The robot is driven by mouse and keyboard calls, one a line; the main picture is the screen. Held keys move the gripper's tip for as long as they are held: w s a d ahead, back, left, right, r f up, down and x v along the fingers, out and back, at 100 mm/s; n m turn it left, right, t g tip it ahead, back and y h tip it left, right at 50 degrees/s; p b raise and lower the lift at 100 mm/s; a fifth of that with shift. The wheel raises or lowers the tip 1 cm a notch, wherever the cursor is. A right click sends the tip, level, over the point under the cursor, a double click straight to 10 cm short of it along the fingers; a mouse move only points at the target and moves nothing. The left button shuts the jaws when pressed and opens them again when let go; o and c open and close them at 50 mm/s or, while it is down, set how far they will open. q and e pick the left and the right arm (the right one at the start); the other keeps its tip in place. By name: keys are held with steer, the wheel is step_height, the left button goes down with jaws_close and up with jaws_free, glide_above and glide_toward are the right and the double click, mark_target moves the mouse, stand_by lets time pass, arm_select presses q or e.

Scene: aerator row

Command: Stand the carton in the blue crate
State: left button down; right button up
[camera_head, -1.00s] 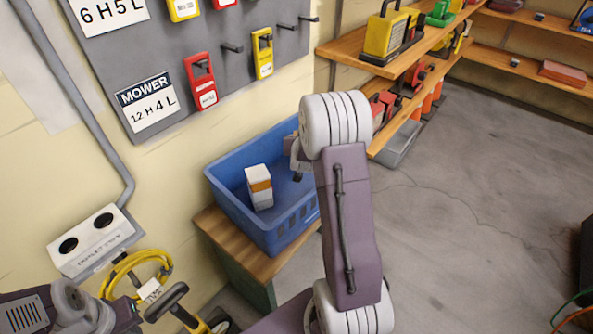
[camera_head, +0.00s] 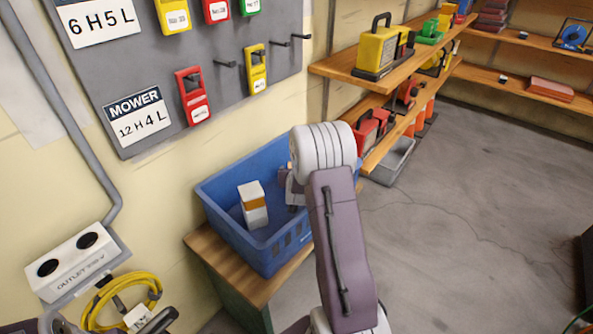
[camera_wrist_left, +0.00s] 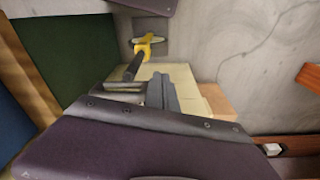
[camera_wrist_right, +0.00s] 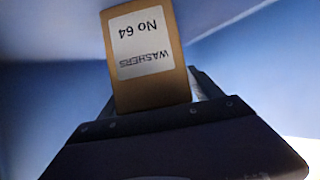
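In the right wrist view the carton (camera_wrist_right: 150,88) shows a brown face and a white "WASHERS No 64" label, upside down in that picture.
The crate sits on a wooden-topped stand (camera_head: 225,274) against the wall. An outlet box (camera_head: 75,263) and a coiled yellow cable (camera_head: 122,302) are at lower left. Shelves (camera_head: 390,73) with tools stand behind the crate.

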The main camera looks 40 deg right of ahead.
steer(key=shift+r, duration=0.1)
steer(key=shift+s+a+r+p, duration=0.1)
steer(key=shift+s+r+p, duration=0.05)
steer(key=shift+r+p, duration=0.15)
steer(key=p+v, duration=0.2)
steer(key=v, duration=0.4)
steer(key=shift+s+a+r, duration=0.15)
steer(key=shift+s+a, duration=0.1)
steer(key=shift+s, duration=0.2)
